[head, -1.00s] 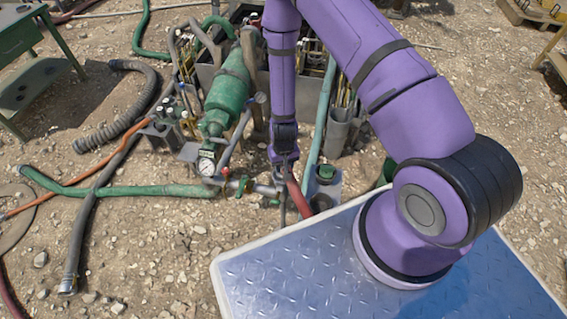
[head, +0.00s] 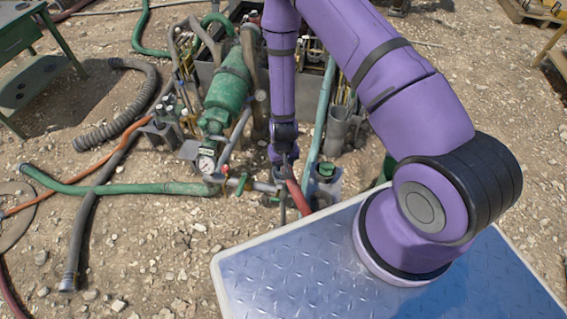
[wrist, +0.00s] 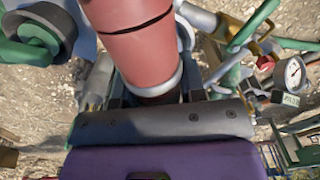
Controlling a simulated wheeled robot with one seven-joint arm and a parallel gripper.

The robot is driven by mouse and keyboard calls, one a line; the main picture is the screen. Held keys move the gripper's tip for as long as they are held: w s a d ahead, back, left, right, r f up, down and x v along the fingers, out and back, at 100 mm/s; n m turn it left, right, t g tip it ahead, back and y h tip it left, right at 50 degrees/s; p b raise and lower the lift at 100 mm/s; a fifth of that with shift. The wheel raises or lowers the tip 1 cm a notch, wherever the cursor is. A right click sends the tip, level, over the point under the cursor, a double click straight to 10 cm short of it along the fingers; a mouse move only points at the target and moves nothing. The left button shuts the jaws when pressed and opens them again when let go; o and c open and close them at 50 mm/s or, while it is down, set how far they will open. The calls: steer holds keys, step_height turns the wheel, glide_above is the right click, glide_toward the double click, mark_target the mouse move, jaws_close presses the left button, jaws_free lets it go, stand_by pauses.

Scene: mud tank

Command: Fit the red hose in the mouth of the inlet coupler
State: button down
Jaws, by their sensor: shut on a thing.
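The red hose (head: 299,199) hangs from my gripper (head: 285,167) in the head view, running down to the right toward the blue plate's edge. In the wrist view, the thick red hose (wrist: 134,45) fills the top middle. It has a pale ring near my gripper (wrist: 150,97), which is shut on the hose. A grey pipe (head: 262,187) with a green-handled valve ends close beside my gripper on its left. It is probably the inlet coupler's line. I cannot make out the coupler's mouth, or whether hose and coupler touch.
A green cylinder (head: 228,92) with a pressure gauge (head: 206,163) stands left of my arm. A green-capped container (head: 325,177) stands close right of the hose. A green hose (head: 130,189) and a black hose (head: 82,230) lie on open gravel at left.

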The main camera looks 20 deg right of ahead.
steer(key=shift+f, duration=0.6)
stand_by(0.6)
steer(key=c, duration=0.6)
jaws_free()
step_height(320, 180, up, 11)
steer(key=shift+f, duration=0.1)
